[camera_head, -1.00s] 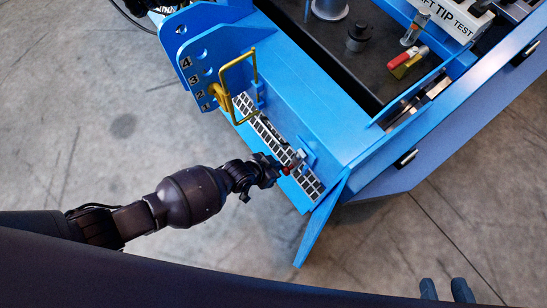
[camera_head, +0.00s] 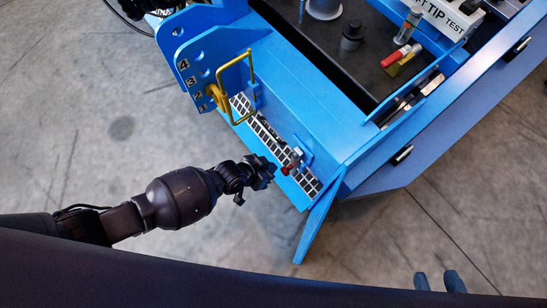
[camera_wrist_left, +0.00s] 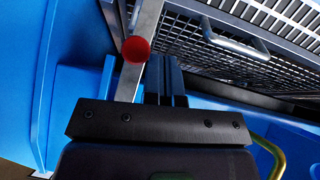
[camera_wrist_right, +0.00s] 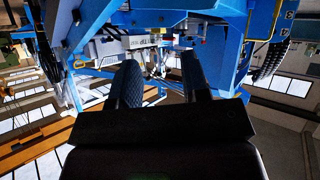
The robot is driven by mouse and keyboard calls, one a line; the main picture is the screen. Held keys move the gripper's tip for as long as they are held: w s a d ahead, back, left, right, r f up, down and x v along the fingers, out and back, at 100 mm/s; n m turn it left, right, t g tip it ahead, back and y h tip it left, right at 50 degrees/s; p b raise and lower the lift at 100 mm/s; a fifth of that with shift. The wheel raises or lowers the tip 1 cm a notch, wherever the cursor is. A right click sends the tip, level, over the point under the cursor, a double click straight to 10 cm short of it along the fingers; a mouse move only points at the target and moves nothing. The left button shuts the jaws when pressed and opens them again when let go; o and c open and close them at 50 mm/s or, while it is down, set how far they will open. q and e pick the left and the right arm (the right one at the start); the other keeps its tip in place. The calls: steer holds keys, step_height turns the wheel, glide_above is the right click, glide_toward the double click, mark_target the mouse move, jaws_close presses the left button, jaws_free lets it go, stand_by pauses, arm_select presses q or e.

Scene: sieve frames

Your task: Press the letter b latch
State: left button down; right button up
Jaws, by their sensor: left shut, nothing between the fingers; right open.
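A small latch with a red knob (camera_head: 286,170) on a metal lever sits at the grated strip on the blue frame's near side. The red knob (camera_wrist_left: 136,49) and its metal bar (camera_wrist_left: 147,28) also show in the left wrist view. No letter b is legible on it. My left gripper (camera_head: 270,169) is shut and empty, just left of the knob with a small gap in the head view. In the left wrist view its fingers (camera_wrist_left: 166,80) are just right of the knob. My right gripper (camera_wrist_right: 162,78) is open and empty, away from the latch, facing blue framework.
A yellow wire handle (camera_head: 252,85) stands beside a blue plate (camera_head: 188,50) with numbered holes. A red-handled part (camera_head: 398,56) and dark cylinders lie on the black top. A blue flap (camera_head: 318,222) juts out right of the latch. The floor at left is clear.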

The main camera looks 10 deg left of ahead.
arm_select(q)
steer(key=p+v, duration=0.3)
steer(key=v, duration=0.5)
steer(key=shift+a, duration=0.2)
arm_select(e)
steer(key=shift+a+r+n+g, duration=0.1)
steer(key=shift+a+n+g, duration=0.25)
steer(key=shift+g, duration=0.35)
arm_select(q)
steer(key=shift+s+a+r, duration=0.1)
